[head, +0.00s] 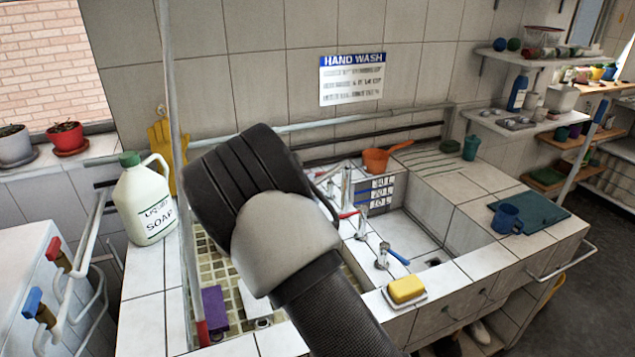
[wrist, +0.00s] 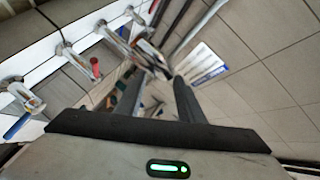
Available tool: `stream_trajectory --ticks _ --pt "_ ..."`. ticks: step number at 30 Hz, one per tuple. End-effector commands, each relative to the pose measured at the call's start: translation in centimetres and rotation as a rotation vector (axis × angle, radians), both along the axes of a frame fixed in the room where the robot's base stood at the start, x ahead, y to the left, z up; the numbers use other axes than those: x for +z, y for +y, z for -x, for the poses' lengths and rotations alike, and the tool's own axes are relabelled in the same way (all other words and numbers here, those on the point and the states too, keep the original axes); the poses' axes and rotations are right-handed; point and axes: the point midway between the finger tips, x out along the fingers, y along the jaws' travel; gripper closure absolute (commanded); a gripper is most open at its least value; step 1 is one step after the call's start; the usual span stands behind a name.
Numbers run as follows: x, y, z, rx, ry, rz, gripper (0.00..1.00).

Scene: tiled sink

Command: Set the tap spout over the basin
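Silver tap fittings stand in a row on the divider between two sink basins. One tap has a red handle (head: 349,214) and a nearer one has a blue handle (head: 398,257); both handles also show at the left of the wrist view. The white right basin (head: 410,236) has a dark drain; the left basin (head: 207,255) has a mosaic floor and is partly covered by my arm. A slim silver tap part (wrist: 118,40), perhaps the spout, reaches toward my fingers. My gripper (wrist: 161,73) is open, its two dark fingers apart. Contact with the spout cannot be told.
A liquid soap jug (head: 147,200) stands left of the left basin, beside an upright pole (head: 172,90). An orange pan (head: 377,160) is behind the taps. A yellow sponge (head: 406,289) lies at the front edge, a blue mug (head: 507,219) on the right counter. The right basin is clear.

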Motion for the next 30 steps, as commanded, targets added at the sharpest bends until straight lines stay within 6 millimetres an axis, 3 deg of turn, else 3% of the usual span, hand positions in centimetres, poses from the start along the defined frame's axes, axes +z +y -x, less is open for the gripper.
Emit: stream_trajectory --ticks 3,9,20,26,30 --pt "-0.4 -0.8 -2.0 -0.001 -0.001 0.002 0.65" --pt "-0.9 -1.3 -3.9 -0.001 0.001 0.000 0.65" --pt "-1.0 -1.4 -4.4 0.001 0.000 0.000 0.65" --pt "-1.0 -1.4 -4.4 0.001 0.000 0.000 0.99" --pt "-1.0 -1.4 -4.3 0.001 0.000 0.000 1.00"
